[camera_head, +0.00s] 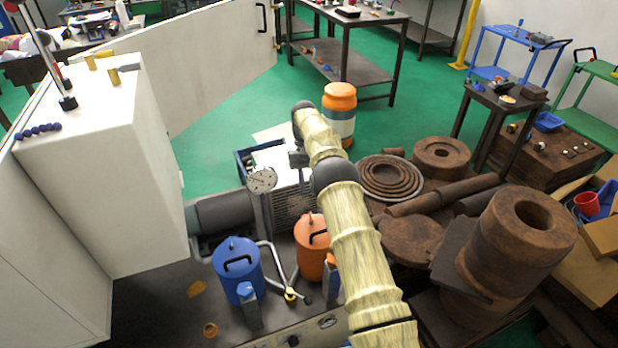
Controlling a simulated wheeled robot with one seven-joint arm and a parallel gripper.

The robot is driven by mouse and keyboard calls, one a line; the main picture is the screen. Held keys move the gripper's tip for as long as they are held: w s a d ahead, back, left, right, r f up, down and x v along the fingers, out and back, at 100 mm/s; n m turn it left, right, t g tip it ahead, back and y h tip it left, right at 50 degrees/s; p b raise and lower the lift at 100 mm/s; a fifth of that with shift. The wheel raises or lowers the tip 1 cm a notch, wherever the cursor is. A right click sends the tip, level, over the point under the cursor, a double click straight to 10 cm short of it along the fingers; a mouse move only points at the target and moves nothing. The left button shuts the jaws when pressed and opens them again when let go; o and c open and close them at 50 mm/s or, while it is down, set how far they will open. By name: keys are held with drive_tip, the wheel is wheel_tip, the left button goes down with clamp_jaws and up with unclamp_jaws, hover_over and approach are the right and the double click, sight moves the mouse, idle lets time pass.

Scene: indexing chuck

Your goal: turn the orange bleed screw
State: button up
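I cannot make out the orange bleed screw for certain in the head view. An orange canister (311,247) with a dark handle stands left of my arm, and my arm covers its right side. A blue canister (238,268) stands to its left. Behind them is a machine with a white top and a ribbed body (292,203), with a round dial gauge (262,180) at its left. My pale yellow arm reaches from the lower right up over the machine's right side. I cannot make out my gripper beyond the last dark joint, nor what it touches.
A white cabinet (100,165) stands at the left. Rusty rings (390,178), pipes and a large rusty cylinder (515,240) crowd the right. An orange and white drum (340,112) stands behind my arm. Green floor (240,125) is open at the back.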

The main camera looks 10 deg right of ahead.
drive_tip(key=shift+p+v, duration=0.4)
drive_tip(key=shift+v, duration=0.45)
drive_tip(key=s+r+t+p, duration=0.4)
drive_tip(key=s+r, duration=0.5)
drive_tip(key=r, duration=0.4)
drive_tip(key=s+r+t+p, duration=0.2)
drive_tip(key=s+t, duration=0.1)
drive_tip(key=s, duration=2.1)
drive_tip(key=shift+s+d+r+p, duration=0.2)
drive_tip(key=shift+s+d+p, duration=0.1)
drive_tip(key=shift+s+d, duration=0.05)
